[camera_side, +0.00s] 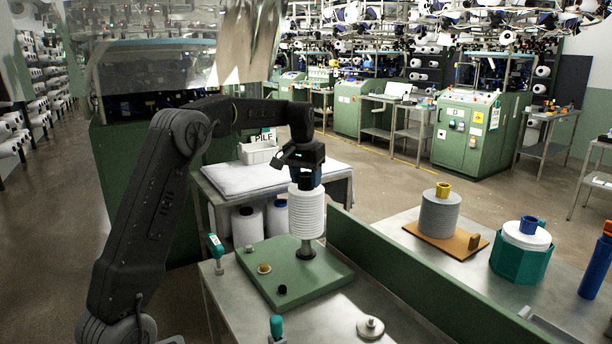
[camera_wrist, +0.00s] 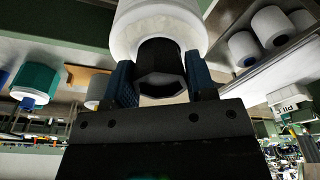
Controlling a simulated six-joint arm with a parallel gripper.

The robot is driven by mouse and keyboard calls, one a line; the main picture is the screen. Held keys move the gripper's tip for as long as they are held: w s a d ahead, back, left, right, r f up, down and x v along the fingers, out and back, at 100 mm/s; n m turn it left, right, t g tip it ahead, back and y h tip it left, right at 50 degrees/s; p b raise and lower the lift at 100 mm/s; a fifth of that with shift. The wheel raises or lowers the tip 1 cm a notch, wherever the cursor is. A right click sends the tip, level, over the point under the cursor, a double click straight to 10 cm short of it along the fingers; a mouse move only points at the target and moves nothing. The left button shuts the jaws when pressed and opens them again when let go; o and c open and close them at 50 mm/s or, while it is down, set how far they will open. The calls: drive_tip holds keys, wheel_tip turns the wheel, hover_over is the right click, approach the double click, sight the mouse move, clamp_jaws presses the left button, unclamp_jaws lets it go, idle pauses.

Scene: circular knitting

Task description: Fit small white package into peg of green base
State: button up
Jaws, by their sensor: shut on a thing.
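The small white package (camera_side: 307,214) is a ribbed white spool, upright in the side view. My gripper (camera_side: 306,182) points down and is shut on its top end. In the wrist view my gripper (camera_wrist: 161,82) has its blue fingers on both sides of the package's dark core, with the white body (camera_wrist: 160,22) beyond. The green base (camera_side: 268,257) is a flat square plate on the metal table. Its dark peg (camera_side: 306,250) shows directly below the package, which lines up with it. I cannot tell whether the peg's tip is inside the package.
A teal-handled tool (camera_side: 216,252) stands left of the base and another (camera_side: 277,327) in front. A metal disc (camera_side: 370,327) lies front right. A green rail (camera_side: 400,275) separates this table from one with a grey spool (camera_side: 439,215) and a teal holder (camera_side: 520,262).

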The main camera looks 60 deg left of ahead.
sight(306, 202)
drive_tip(key=shift+f, duration=3.75)
drive_tip(key=o, duration=1.3)
drive_tip(key=shift+r, duration=0.1)
drive_tip(key=r, duration=0.4)
drive_tip(key=s+r, duration=0.1)
drive_tip(key=r, duration=0.4)
drive_tip(key=s+d+r, duration=0.1)
drive_tip(key=r, duration=0.3)
drive_tip(key=shift+r, duration=0.25)
drive_tip(key=shift+d, duration=0.1)
